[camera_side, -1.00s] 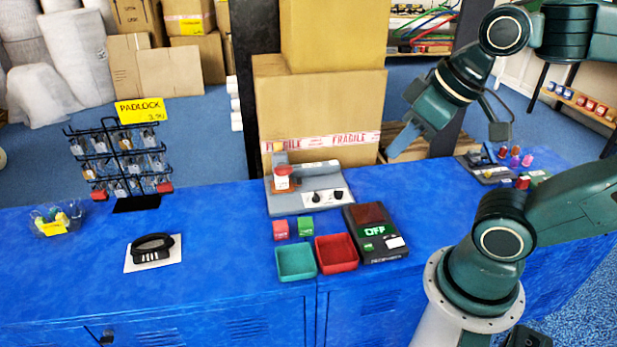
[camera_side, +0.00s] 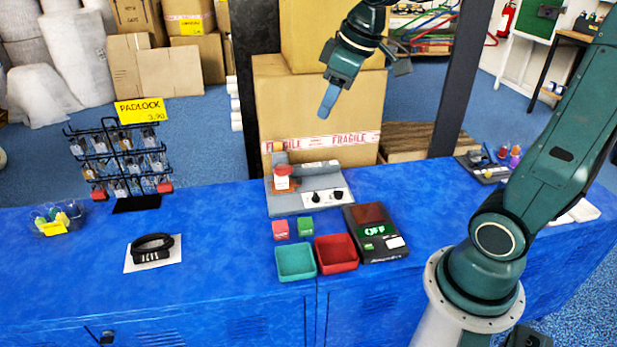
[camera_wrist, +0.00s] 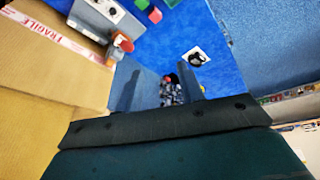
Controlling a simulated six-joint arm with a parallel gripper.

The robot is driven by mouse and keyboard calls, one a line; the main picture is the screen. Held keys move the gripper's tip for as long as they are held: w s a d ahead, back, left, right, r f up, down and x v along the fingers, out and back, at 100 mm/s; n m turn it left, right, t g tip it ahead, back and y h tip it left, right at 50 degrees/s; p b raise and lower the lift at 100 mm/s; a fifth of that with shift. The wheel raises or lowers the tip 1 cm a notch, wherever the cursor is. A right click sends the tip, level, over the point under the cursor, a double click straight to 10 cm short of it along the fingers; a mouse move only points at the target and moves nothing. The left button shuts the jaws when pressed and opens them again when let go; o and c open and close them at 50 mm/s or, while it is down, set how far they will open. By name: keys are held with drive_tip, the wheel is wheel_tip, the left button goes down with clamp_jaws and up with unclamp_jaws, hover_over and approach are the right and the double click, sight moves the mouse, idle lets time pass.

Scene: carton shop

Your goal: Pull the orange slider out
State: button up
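A grey device (camera_side: 315,200) stands on the blue bench, with a post at its left, black knobs on a white panel and a red cap (camera_side: 282,170) on a white part. A small orange piece (camera_side: 277,186) shows at the post, partly hidden; I cannot tell for sure that it is the slider. A yellow-orange block (camera_side: 278,147) tops the post. My gripper (camera_side: 327,110) hangs in the air above and behind the device, pointing down. In the wrist view my gripper (camera_wrist: 162,65) has its fingers apart, with nothing between them. The device (camera_wrist: 108,15) is at the upper left there.
Tall cardboard boxes (camera_side: 320,110) stand close behind the device. In front are a green tray (camera_side: 295,262), a red tray (camera_side: 336,253), small blocks and a dark display box (camera_side: 375,245). A padlock rack (camera_side: 120,160) and a black lock (camera_side: 152,248) are at left.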

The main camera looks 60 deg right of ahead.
drive_tip(key=w+d+f+n, duration=0.2)
drive_tip(key=w+d+f, duration=0.3)
drive_tip(key=w, duration=0.4)
drive_tip(key=n+g+y, duration=0.1)
drive_tip(key=n+y, duration=0.2)
drive_tip(key=n, duration=0.1)
hover_over(300, 178)
drive_tip(key=s+d, duration=0.4)
wheel_tip(300, 178, down, 21)
drive_tip(key=shift+w+r, duration=0.1)
drive_tip(key=shift+r, duration=0.1)
drive_tip(key=x, duration=1.3)
drive_tip(key=shift+f, duration=0.4)
clamp_jaws()
